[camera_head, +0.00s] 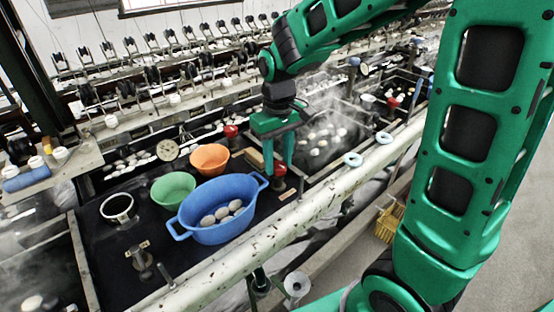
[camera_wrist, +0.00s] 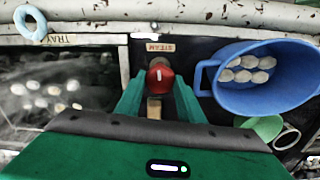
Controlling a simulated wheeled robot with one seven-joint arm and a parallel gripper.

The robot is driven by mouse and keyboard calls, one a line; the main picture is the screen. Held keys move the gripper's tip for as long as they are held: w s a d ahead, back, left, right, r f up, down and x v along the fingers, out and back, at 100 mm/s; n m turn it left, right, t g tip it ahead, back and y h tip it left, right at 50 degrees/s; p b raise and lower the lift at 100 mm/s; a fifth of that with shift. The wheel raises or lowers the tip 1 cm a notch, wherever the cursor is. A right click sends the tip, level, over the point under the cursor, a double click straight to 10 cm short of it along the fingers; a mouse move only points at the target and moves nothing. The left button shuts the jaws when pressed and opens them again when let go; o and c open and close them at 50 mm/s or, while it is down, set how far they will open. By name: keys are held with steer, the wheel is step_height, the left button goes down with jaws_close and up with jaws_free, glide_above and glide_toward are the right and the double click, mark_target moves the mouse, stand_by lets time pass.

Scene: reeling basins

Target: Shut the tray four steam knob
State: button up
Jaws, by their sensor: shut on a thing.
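The red steam knob (camera_wrist: 160,77) sits on the dark panel below a "STEAM" label (camera_wrist: 160,47) in the wrist view. A short pale mark on its face runs up and down in that view. My gripper (camera_wrist: 158,92) has a green finger on each side of the knob and is shut on it. In the head view my gripper (camera_head: 279,160) points down at the same knob (camera_head: 279,170), which shows partly beside the fingers. A tray basin (camera_head: 322,140) with pale cocoons and steam lies to the right. A "TRAY" label (camera_wrist: 66,40) shows above it; its number is unreadable.
A blue tub (camera_head: 213,232) with cocoons stands left of my gripper. Green (camera_head: 172,190) and orange (camera_head: 209,158) bowls are behind it. Other red knobs (camera_head: 231,131) stand farther back.

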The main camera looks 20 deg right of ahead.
mark_target(278, 164)
steer(key=shift+w+d+m, duration=0.1)
steer(key=shift+w+m, duration=0.05)
steer(key=shift+m, duration=0.65)
steer(key=shift+r, duration=0.1)
steer(key=o, duration=1.1)
steer(key=shift+c, duration=0.2)
step_height(278, 164, up, 11)
steer(key=shift+f, duration=0.2)
